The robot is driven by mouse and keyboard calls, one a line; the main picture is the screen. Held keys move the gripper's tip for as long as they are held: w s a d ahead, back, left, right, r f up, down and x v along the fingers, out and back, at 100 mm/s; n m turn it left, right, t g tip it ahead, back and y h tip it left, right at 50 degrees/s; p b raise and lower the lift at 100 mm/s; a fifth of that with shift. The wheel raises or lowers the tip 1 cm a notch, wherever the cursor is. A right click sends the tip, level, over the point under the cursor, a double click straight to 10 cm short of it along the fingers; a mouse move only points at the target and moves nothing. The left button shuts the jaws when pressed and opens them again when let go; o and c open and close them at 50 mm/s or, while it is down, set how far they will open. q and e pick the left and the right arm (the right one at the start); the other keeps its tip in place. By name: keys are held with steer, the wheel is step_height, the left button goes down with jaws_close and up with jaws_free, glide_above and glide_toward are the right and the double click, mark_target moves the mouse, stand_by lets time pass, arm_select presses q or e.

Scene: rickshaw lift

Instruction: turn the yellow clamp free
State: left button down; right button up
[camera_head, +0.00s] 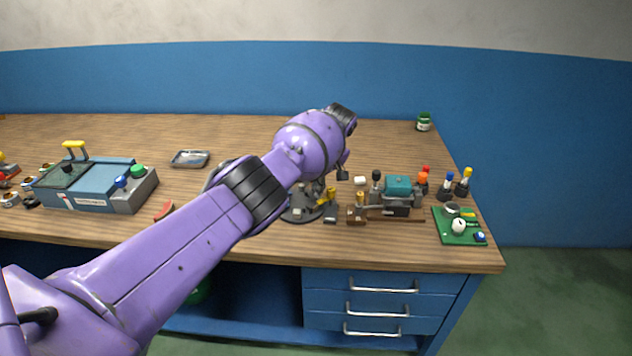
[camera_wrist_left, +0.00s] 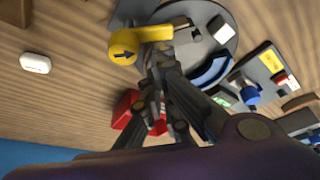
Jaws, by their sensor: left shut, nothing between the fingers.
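The yellow clamp (camera_wrist_left: 140,42) has a round head with a black arrow and a bar reaching over a round grey base. It also shows in the head view (camera_head: 327,196), beside the round dark base (camera_head: 297,214). My left gripper (camera_head: 319,187) is over the base, close to the clamp. In the left wrist view my left gripper (camera_wrist_left: 160,60) is shut and empty, its fingertips right by the clamp's bar. I cannot tell whether they touch it. My arm hides part of the base in the head view. My right gripper is not in view.
A teal-topped device (camera_head: 398,187) and a green board (camera_head: 458,226) stand to the right. A blue control box (camera_head: 90,185) and a small tray (camera_head: 189,159) are to the left. A white block (camera_wrist_left: 35,63) lies near the clamp. The table's back is mostly clear.

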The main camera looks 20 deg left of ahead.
arm_select(q)
steer(key=n, duration=0.2)
steer(key=n+g, duration=0.1)
steer(key=shift+s+d+f, duration=0.15)
steer(key=shift+s+d, duration=0.1)
steer(key=shift+s, duration=0.15)
steer(key=shift+s+d+n+g+b, duration=0.1)
steer(key=shift+s+n+g+b, duration=0.4)
steer(key=shift+n, duration=0.7)
steer(key=shift+s+d, duration=0.1)
steer(key=shift+s, duration=0.1)
steer(key=shift+s+d+r+n+p, duration=0.1)
steer(key=shift+s+r+n+p, duration=0.05)
steer(key=shift+r+n+p, duration=0.15)
steer(key=shift+s+d, duration=0.1)
steer(key=shift+s+d+f, duration=0.1)
steer(key=shift+s+f, duration=0.05)
steer(key=shift+f, duration=0.05)
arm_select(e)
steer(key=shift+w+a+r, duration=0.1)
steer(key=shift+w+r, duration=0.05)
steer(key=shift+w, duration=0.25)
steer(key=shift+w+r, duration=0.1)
